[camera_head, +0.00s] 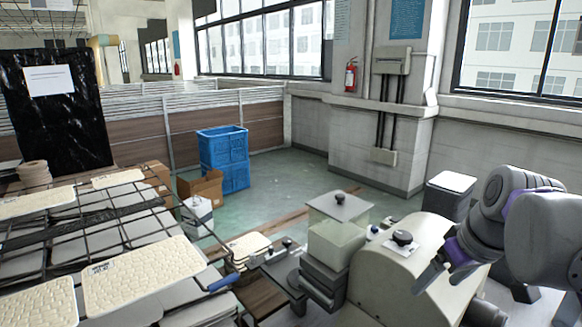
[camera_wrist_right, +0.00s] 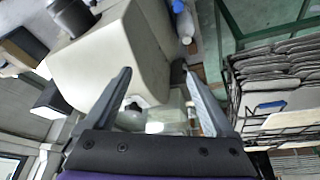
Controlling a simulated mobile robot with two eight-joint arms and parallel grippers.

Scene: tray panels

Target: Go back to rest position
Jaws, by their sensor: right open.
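My right gripper (camera_head: 440,278) hangs at the right side of the head view, in front of a cream rounded machine (camera_head: 388,275). In the right wrist view the same gripper (camera_wrist_right: 158,78) has its two grey fingers spread well apart, with nothing held between them. The machine's pale body (camera_wrist_right: 105,55) lies beyond the fingers there. Cream textured panels (camera_head: 135,278) lie on a wire rack at the left of the head view, far from my right gripper. My left gripper is not in view.
A clear box with a grey lid (camera_head: 338,207) stands beside the machine. A blue-handled tool (camera_head: 222,282) lies at the rack's edge. Blue crates (camera_head: 222,150) and a cardboard box (camera_head: 200,187) stand on the floor behind. Open green floor (camera_head: 285,180) lies beyond.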

